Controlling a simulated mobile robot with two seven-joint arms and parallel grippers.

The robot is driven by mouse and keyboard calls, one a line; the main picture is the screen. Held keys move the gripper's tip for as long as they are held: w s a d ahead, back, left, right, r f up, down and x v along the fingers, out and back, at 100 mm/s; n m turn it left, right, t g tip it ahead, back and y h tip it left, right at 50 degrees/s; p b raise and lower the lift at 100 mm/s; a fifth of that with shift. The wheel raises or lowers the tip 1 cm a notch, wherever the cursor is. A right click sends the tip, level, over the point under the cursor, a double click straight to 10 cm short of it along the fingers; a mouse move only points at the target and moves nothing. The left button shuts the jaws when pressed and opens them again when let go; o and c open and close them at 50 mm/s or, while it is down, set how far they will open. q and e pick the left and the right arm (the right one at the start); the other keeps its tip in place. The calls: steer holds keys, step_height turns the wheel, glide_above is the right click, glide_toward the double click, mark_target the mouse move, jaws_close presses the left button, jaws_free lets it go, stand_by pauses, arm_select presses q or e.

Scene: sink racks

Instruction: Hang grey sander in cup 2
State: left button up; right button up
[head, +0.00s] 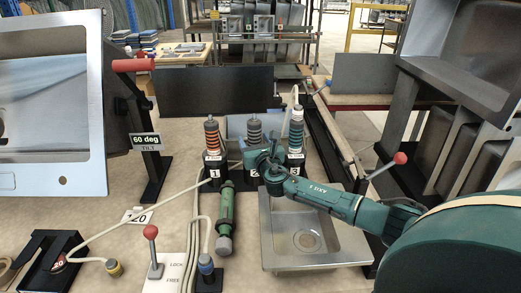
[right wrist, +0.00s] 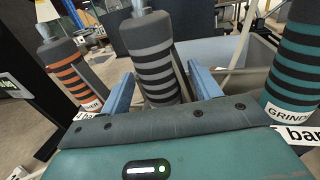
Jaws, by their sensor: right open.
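The grey sander (head: 254,130), a dark upright tool with grey bands, stands at the middle cup of the row at the back of the bench. Its lower part and most of that cup are hidden behind my right gripper (head: 258,158). In the right wrist view the grey sander (right wrist: 153,60) stands between the two blue fingers of my right gripper (right wrist: 163,90), slightly tilted in the picture. The fingers are open, with a gap visible beside the tool. I cannot tell how deep it sits in the cup. My left gripper is not in view.
An orange-banded tool (head: 212,135) stands in cup 1 (head: 215,170), and a teal-banded grinder (right wrist: 298,60) stands close right at cup 3 (head: 295,170). A green tool (head: 226,210) lies before cup 1. A steel sink (head: 275,262) lies under my right arm. Cables cross the bench left.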

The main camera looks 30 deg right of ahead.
steer(key=v, duration=1.2)
steer(key=shift+s+r+p, duration=0.1)
steer(key=shift+s+p, duration=0.2)
steer(key=shift+s, duration=0.1)
